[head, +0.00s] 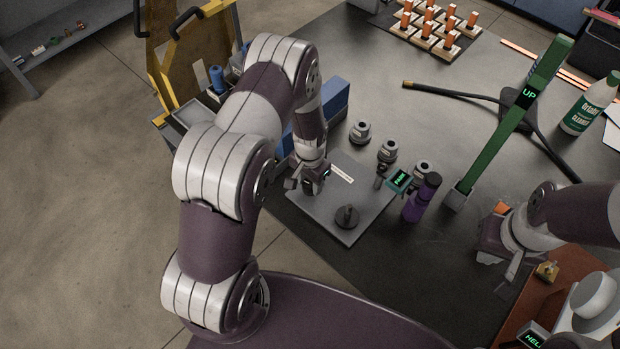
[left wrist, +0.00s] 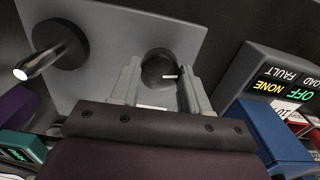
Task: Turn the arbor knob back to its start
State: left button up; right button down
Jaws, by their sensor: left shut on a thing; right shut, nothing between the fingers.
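The arbor knob (left wrist: 158,66) is a dark round knob with a short white mark pointing right in the left wrist view. It sits on a light grey plate (left wrist: 110,22), which also shows in the head view (head: 328,215). My left gripper (left wrist: 160,84) is shut on the knob, one finger on each side. In the head view my left gripper (head: 308,184) is over the left part of the plate and hides the knob. A dark disc with a rod (head: 347,216) stands at the plate's near end. My right gripper (head: 505,262) is shut and empty at the right, away from the plate.
A purple bottle (head: 421,198) and a small green-lit display (head: 400,180) stand right of the plate. A green post marked UP (head: 510,120) rises further right. A box with lit words (left wrist: 270,85) and a blue block (left wrist: 268,135) are close right in the left wrist view.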

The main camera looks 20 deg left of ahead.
aim_at(310, 184)
pick_arm(q)
jog(key=n, duration=0.3)
jog(key=shift+w+r+n, duration=0.1)
jog(key=shift+n, duration=0.2)
jog(key=n+p, duration=0.1)
jog(key=n, duration=0.2)
jog(key=shift+n, duration=0.3)
jog(key=n, duration=0.3)
jog(key=shift+n, duration=0.3)
jog(key=shift+n+p, duration=0.3)
jog(key=shift+n, duration=1.8)
jog(key=o, duration=1.1)
jog(key=shift+c, duration=0.2)
notch_tip(310, 184, up, 13)
jog(key=shift+f, duration=0.2)
